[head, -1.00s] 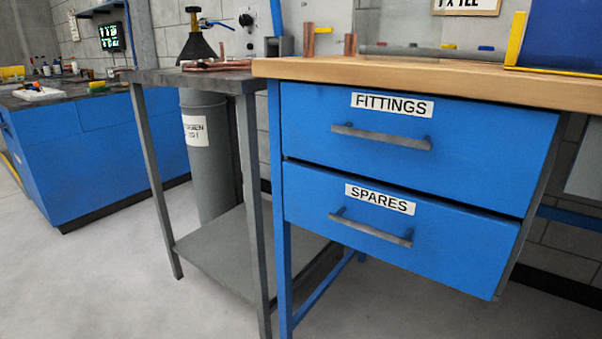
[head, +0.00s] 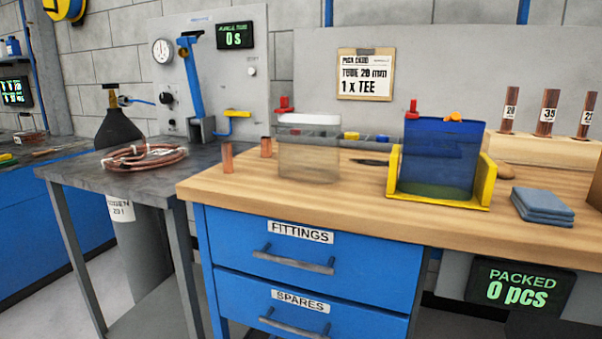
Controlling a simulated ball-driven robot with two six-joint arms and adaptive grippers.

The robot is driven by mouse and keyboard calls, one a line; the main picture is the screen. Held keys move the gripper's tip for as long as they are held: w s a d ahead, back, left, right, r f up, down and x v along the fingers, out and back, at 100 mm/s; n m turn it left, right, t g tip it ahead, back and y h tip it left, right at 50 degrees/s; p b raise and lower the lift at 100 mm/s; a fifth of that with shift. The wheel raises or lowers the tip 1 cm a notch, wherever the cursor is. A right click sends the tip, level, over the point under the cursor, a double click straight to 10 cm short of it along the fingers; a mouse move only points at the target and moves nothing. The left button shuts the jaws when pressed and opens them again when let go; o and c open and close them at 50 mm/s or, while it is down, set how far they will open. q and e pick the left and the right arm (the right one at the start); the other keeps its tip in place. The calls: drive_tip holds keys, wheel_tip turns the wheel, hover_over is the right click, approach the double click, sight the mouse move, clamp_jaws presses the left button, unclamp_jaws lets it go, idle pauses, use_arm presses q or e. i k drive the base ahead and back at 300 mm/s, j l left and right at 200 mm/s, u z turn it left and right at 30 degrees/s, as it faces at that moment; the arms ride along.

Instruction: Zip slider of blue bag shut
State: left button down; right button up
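The blue bag (head: 440,150) stands upright in a yellow holder (head: 486,172) on the wooden workbench. An orange piece (head: 453,117) sits at the middle of its top edge, and a red piece (head: 412,108) stands at its top left corner. I cannot tell which of these is the zip slider, nor whether the bag's top is open or shut. Neither of my grippers is in the head view.
A clear box-like thing (head: 308,160), copper tubes (head: 228,158) and a dark tool (head: 370,162) are on the wooden bench (head: 330,205). Folded blue cloths (head: 541,206) lie right of the holder. A tube rack (head: 545,150) stands behind. The bench front is mostly clear.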

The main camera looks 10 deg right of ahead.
sight(412, 114)
drive_tip(key=z, duration=0.8)
drive_tip(key=i+l+u, duration=0.15)
drive_tip(key=l+u, duration=0.15)
drive_tip(key=l, duration=0.25)
